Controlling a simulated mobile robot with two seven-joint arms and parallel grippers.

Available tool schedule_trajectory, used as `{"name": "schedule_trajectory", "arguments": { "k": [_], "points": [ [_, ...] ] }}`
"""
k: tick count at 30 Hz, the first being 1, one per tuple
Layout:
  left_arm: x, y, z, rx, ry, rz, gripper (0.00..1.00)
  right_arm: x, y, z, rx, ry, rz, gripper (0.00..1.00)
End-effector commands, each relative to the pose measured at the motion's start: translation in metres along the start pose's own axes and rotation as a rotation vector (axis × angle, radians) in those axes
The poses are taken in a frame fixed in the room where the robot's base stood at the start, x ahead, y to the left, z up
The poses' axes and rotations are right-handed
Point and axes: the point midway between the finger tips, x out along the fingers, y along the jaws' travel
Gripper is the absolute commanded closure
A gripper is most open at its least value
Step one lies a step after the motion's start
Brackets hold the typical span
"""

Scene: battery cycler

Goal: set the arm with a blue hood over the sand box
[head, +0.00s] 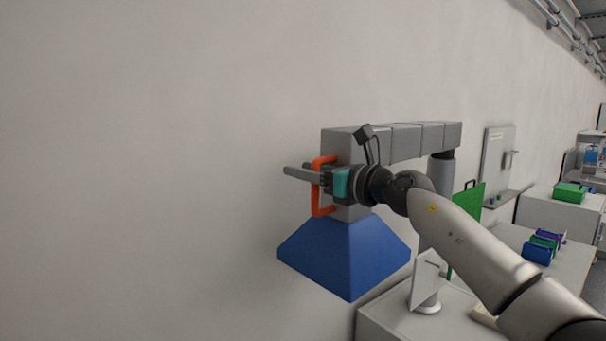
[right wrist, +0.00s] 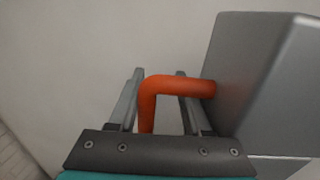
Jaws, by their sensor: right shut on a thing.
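An orange handle (head: 319,209) sticks out from the left side of the grey box above the hood. My right gripper (head: 301,175) is shut on this handle; its fingers pass to either side of the orange bar (right wrist: 147,110) in the right wrist view. The grey box (right wrist: 265,85) fills the right of that view. The sand box is not in view. My left gripper is not in view.
Blue, green and purple battery-like blocks (head: 540,250) sit farther right. A bare wall (head: 150,170) fills the left.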

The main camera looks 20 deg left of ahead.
Motion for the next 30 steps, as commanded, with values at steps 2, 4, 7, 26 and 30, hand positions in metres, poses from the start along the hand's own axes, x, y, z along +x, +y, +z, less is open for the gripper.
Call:
{"name": "schedule_trajectory", "arguments": {
  "k": [2, 4, 7, 26, 30],
  "points": [
    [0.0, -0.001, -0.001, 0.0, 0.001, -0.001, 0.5, 0.0, -0.002, -0.002, 0.0, 0.002, -0.005, 0.52],
    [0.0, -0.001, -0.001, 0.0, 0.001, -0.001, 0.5, 0.0, -0.001, -0.003, 0.001, 0.004, -0.003, 0.5],
    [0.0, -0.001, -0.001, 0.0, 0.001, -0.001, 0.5, 0.0, 0.0, -0.004, 0.002, 0.005, -0.001, 0.5],
    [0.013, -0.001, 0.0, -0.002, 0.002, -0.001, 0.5, -0.036, 0.0, -0.006, -0.001, 0.007, 0.003, 0.5],
    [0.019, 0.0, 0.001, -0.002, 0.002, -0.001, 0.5, -0.055, 0.0, -0.007, -0.002, 0.007, 0.002, 0.5]
  ]
}}
